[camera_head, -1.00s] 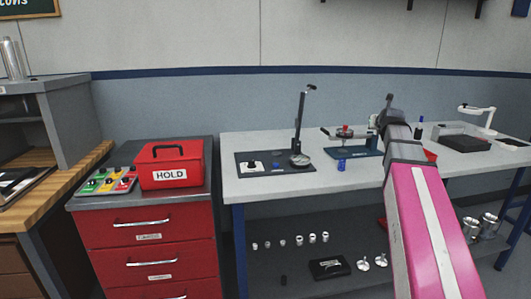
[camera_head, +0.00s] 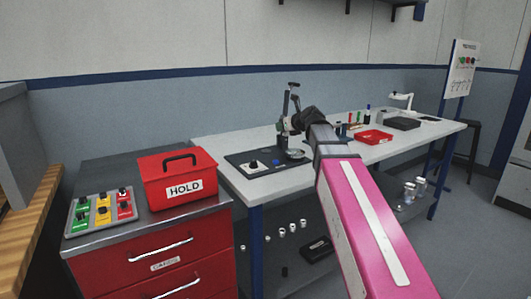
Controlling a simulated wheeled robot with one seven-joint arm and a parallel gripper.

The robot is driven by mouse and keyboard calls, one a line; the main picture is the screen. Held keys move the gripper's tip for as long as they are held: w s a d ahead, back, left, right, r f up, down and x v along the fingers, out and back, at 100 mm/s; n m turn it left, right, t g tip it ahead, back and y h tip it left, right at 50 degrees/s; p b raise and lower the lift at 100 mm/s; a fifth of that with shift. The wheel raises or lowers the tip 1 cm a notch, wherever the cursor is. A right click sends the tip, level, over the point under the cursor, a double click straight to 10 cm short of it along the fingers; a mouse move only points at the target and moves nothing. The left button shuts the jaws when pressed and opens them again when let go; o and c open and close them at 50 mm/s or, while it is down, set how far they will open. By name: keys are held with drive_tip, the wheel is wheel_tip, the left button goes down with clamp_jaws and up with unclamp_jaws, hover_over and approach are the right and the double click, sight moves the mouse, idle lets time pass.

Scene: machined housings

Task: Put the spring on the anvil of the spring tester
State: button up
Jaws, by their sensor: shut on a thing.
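The spring tester has a dark base plate (camera_head: 240,161) on the near left end of the grey bench. My gripper (camera_head: 297,123) is in front of the column, above the plate, seen from behind. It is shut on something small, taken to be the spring. My wrist hides the fingertips and most of what they hold. The anvil cannot be made out clearly, and I cannot tell whether the held piece touches the tester.
A red HOLD box (camera_head: 177,178) and a tray of coloured buttons (camera_head: 101,212) stand on the red drawer cabinet (camera_head: 150,262) at left. A red tray (camera_head: 374,137) and a lamp (camera_head: 401,101) are farther along the bench. Several small parts lie on the lower shelf.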

drive_tip(key=s+a+n+g+y, duration=0.2)
drive_tip(key=s+a+n, duration=0.1)
drive_tip(key=a, duration=0.4)
hover_over(264, 150)
wheel_tip(264, 150, down, 6)
drive_tip(key=shift+w+a+f, duration=0.1)
drive_tip(key=shift+f, duration=2.05)
drive_tip(key=o, duration=0.9)
drive_tip(key=shift+f, duration=0.1)
